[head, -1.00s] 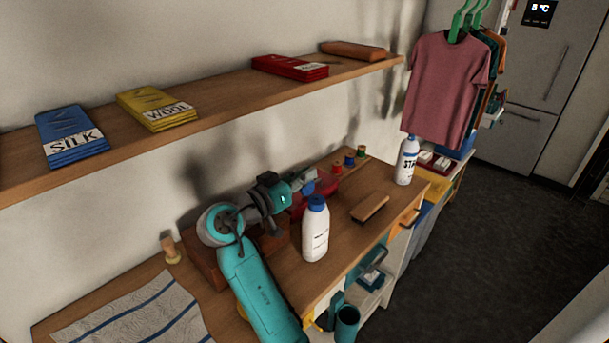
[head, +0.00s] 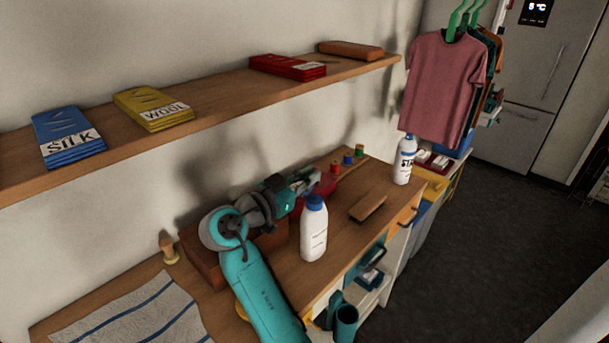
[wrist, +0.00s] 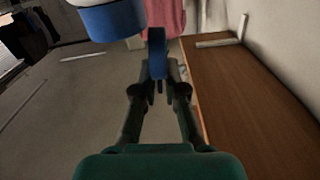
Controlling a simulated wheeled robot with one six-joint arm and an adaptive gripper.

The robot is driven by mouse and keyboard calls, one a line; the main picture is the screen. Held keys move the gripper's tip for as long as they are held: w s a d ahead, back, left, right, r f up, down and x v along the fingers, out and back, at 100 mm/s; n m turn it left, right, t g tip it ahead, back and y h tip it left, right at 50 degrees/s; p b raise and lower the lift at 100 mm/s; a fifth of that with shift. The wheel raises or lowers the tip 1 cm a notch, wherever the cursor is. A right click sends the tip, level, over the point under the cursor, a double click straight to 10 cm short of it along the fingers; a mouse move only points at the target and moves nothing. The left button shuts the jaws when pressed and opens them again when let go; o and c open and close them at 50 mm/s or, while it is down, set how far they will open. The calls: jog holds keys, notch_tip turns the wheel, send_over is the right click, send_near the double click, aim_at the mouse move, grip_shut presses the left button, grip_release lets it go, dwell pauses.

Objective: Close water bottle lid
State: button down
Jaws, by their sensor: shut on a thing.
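A white bottle with dark lettering (head: 313,238) stands upright near the front edge of the wooden worktop. Its blue cap (head: 314,202) is on top. The blue cap also shows large at the upper left of the wrist view (wrist: 112,20), in front of and to the left of my fingers. My gripper (head: 303,183) is just behind the bottle in the head view, partly hidden. In the wrist view my gripper (wrist: 157,88) is shut on a small blue piece (wrist: 157,58). I cannot tell whether this piece is a lid or joins the bottle.
A red box (head: 325,184) and thread spools (head: 347,160) lie behind. A shelf (head: 215,104) with fabric packs runs above my arm.

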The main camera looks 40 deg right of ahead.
aim_at(320, 201)
jog(key=s+m, duration=0.1)
jog(key=m, duration=0.2)
jog(key=shift+s+f+m, duration=0.15)
jog(key=shift+s+m, duration=0.2)
jog(key=shift+m, duration=0.05)
jog(key=m, duration=0.1)
jog(key=s+m, duration=0.1)
jog(key=shift+f+m, duration=0.25)
jog(key=shift+m, duration=0.15)
jog(key=shift+s+f+m, duration=0.35)
jog(key=shift+s+m, duration=0.15)
jog(key=shift+m, duration=0.7)
jog(key=shift+s+d+f+m, duration=0.1)
jog(key=shift+s+f+m, duration=0.15)
jog(key=shift+m, duration=0.6)
jog(key=shift+s+f+m, duration=0.15)
jog(key=shift+f+m, duration=0.15)
jog(key=shift+m, duration=0.55)
jog(key=c, duration=1.4)
grip_release()
jog(key=shift+o, duration=0.2)
